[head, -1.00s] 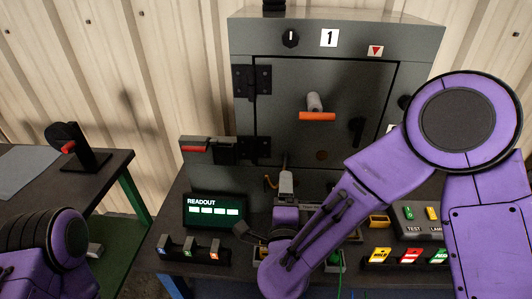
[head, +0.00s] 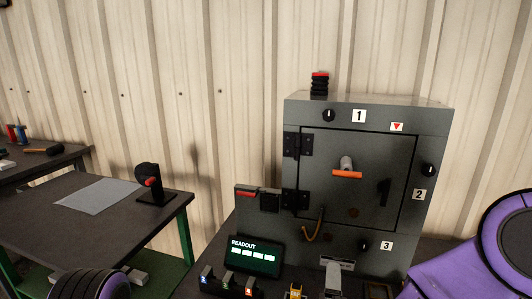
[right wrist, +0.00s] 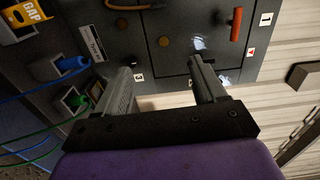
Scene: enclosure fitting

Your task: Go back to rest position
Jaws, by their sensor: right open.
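My right gripper (right wrist: 159,64) is open and empty in the right wrist view. Its two fingers stand apart in front of the grey enclosure (right wrist: 150,25), with nothing between them. In the head view a purple part of my right arm fills the lower right corner. The grey enclosure (head: 293,112) stands upright there with its door (head: 330,200) closed and an orange-tipped handle (head: 347,174) on it. A purple part of my left arm shows at the lower left edge of the head view; my left gripper is out of view.
A lit readout (head: 254,256) stands left of the enclosure's foot. A side table (head: 60,225) holds a grey mat (head: 100,196) and a black stand with a red part (head: 153,184). Blue and green cables (right wrist: 40,95) run at the left of the right wrist view.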

